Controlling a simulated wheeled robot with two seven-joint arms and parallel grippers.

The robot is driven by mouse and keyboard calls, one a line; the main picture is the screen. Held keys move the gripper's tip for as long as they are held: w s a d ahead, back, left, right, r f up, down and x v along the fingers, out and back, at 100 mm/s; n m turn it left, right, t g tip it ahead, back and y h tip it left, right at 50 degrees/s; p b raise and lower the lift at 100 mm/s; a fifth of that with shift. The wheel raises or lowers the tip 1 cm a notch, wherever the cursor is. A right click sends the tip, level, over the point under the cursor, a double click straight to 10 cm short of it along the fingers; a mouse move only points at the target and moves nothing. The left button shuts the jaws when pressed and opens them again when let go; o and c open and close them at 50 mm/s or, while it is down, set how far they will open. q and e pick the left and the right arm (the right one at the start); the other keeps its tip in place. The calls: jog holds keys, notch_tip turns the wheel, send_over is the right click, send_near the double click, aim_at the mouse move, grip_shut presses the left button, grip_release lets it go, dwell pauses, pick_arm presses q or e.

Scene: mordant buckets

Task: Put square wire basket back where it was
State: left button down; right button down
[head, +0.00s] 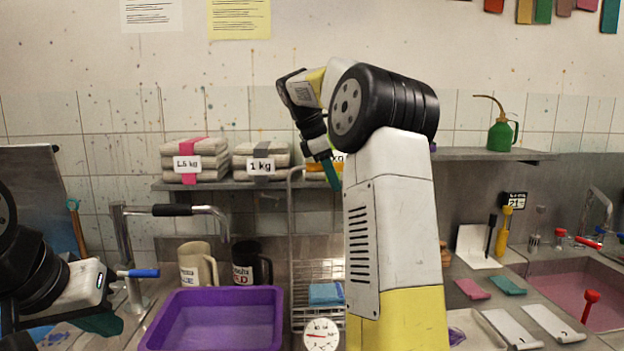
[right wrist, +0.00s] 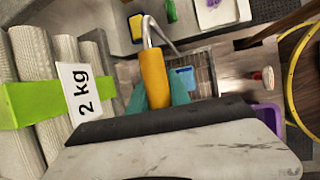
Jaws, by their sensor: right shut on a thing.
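The square wire basket (head: 312,271) is a silver wire rack with a tall metal handle arch and a yellow grip. It stands out in the middle of the head view, behind a round dial scale (head: 321,336); I cannot tell if it rests on the scale. A blue block (head: 326,294) lies in it. My right gripper (head: 328,171) is shut on the yellow grip (right wrist: 154,78), with teal fingers on both sides in the right wrist view. The basket's lower part is partly hidden by my right arm. My left gripper (head: 104,322) is low at the left edge, its jaws unclear.
A shelf (head: 222,184) behind carries stacked bags, including a 2 kg bag (right wrist: 84,90) close beside my right gripper. A purple tub (head: 172,347) is left of the basket, with two mugs and a tap behind it. A pink-filled sink (head: 560,290) is at right.

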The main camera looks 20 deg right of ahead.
jog(key=c, duration=1.2)
grip_release()
jog(key=v, duration=1.1)
jog(key=shift+r, duration=0.1)
jog(key=s+a+f+m+t+y, duration=0.1)
jog(key=s+a+f+m, duration=0.3)
jog(key=s, duration=0.5)
jog(key=s+a+f+m+t+y, duration=0.2)
jog(key=s+a+f+m+y, duration=0.1)
jog(key=s+f, duration=0.6)
jog(key=s+a+f+m+t+y, duration=0.2)
jog(key=s+a+f+m+y, duration=0.1)
jog(key=s+a+f+m, duration=0.2)
jog(key=s+f+m, duration=0.2)
jog(key=s, duration=0.2)
jog(key=shift+s+a+f, duration=0.2)
jog(key=shift+s+f, duration=0.05)
jog(key=shift+s, duration=0.15)
